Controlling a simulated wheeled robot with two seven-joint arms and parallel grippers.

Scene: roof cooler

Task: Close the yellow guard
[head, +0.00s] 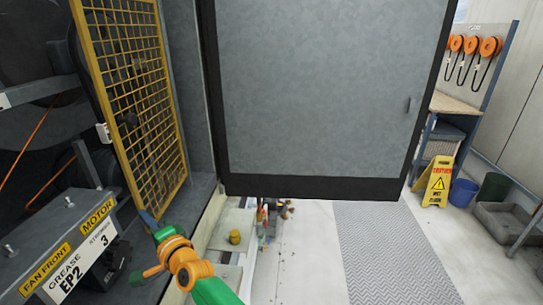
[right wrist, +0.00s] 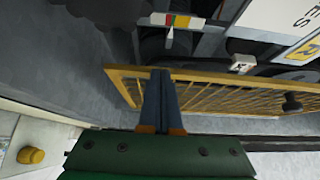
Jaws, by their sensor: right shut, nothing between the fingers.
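The yellow guard (head: 138,110) is a mesh panel in a yellow frame, standing upright at an angle on the left in the head view. Its frame (right wrist: 215,75) runs across the right wrist view. A small white block (head: 103,133) sits on its left edge. My right gripper (head: 147,216) is at the guard's lower corner. In the right wrist view its fingers (right wrist: 161,75) are together and empty, their tips overlapping the frame. I cannot tell whether they touch it. My left gripper is not in view.
A large grey door panel (head: 325,85) fills the middle. Dark machinery and a box labelled FAN FRONT MOTOR (head: 70,245) are on the left. A yellow caution sign (head: 437,182), a blue bucket (head: 463,192) and a workbench (head: 450,105) stand at right. A grey walkway mat (head: 390,255) lies clear.

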